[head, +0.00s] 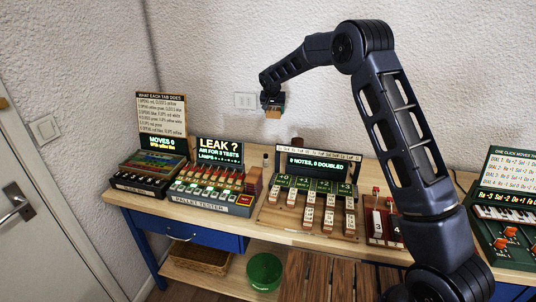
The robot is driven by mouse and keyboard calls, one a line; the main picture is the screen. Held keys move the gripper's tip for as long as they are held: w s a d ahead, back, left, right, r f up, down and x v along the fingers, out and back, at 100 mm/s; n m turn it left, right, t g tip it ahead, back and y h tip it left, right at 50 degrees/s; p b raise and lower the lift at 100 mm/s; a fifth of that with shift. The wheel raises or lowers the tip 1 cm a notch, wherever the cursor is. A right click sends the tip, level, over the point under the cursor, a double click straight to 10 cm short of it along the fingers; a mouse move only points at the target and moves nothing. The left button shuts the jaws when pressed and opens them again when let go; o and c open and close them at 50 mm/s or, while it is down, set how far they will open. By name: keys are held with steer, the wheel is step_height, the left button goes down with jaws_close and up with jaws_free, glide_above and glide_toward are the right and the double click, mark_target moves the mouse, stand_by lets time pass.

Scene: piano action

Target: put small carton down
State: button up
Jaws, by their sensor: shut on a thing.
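My gripper (271,99) is high over the table, near the back wall, pointing down. It is shut on the small carton (272,113), a small tan-orange block that shows just below the fingers. The carton hangs in the air, well clear of the table (262,215). The fingers are small and dark, so their exact hold on the carton is hard to make out.
The wooden table carries a pallet tester (212,190), a green-screened device with wooden blocks (310,190), a red numbered unit (378,225) and a keyboard device (505,215). Narrow bare strips show along the front edge.

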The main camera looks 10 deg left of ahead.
mark_target(268, 111)
steer(key=shift+s+a+m, duration=0.15)
steer(key=shift+s+a, duration=0.05)
steer(key=shift+a, duration=0.35)
steer(key=shift+s+a+m, duration=0.15)
steer(key=shift+a, duration=0.4)
steer(key=shift+s+a+f, duration=0.1)
steer(key=shift+a, duration=0.05)
steer(key=shift+a+f+h, duration=0.1)
steer(key=shift+f+h, duration=0.2)
steer(key=shift+f, duration=0.05)
step_height(268, 111, down, 19)
steer(key=shift+f, duration=0.1)
steer(key=o, duration=1)
steer(key=shift+f, duration=0.1)
